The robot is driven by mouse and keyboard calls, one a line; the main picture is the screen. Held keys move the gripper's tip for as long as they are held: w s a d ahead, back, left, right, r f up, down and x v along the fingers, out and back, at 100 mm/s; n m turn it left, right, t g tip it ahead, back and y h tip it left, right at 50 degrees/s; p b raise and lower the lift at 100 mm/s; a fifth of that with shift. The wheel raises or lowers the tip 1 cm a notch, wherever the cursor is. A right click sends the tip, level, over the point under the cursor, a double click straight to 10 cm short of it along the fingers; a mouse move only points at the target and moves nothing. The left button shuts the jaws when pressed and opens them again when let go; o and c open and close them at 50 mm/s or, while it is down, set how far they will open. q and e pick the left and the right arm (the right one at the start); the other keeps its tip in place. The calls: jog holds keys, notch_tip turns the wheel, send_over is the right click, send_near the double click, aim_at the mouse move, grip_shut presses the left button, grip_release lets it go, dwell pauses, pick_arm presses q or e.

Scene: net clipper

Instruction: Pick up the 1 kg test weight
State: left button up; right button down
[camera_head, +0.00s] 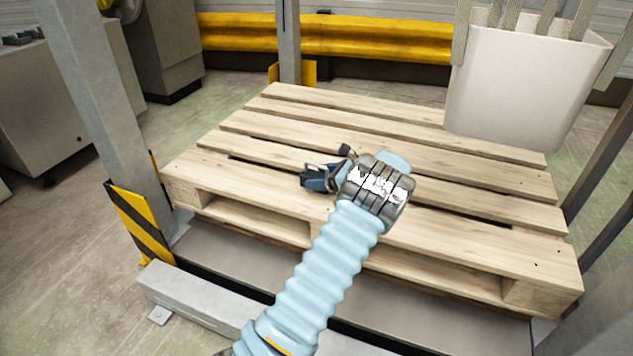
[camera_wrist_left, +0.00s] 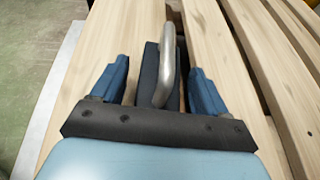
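The 1 kg test weight (camera_wrist_left: 151,78), a dark block with a grey metal handle, is on the wooden pallet (camera_head: 250,180). In the left wrist view it sits between the two blue fingers of my left gripper (camera_wrist_left: 158,85), with a narrow gap on each side. The gripper is open around it. In the head view my left gripper (camera_head: 328,170) is low over the pallet's middle, and the weight is mostly hidden by the gripper and wrist. My right gripper is not in view.
A grey post (camera_head: 105,100) with a yellow-black guard rises at the left. A yellow rail (camera_head: 380,40) runs behind. The pallet's other slats are bare.

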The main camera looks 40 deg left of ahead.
pick_arm(q)
grip_shut()
jog(key=shift+r, duration=0.1)
dwell(0.3)
